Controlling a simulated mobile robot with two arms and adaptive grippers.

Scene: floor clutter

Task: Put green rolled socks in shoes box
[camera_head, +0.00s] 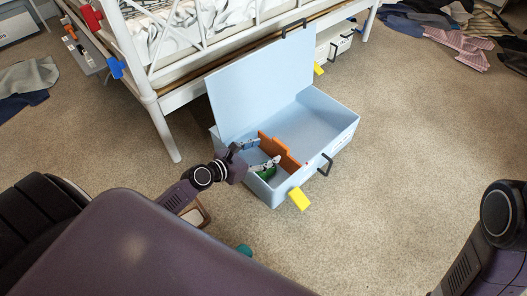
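The light blue box (335,115) stands open on the carpet, its lid raised on the bed side. An orange divider (281,151) splits its inside into compartments. A dark green item (267,173), seemingly the green rolled socks, lies in the near left compartment, partly hidden by a finger. My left gripper (262,154) reaches over the box's left wall into that compartment. Its fingers are spread apart, with the green item just below the nearer finger and not visibly between them. My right arm shows at the right edge, but its gripper is out of view.
A white bed frame (155,100) stands behind the box. Yellow tags (299,198) and dark handles stick out from the box. A teal object (244,249) lies near my body, partly hidden. Carpet right of the box is clear.

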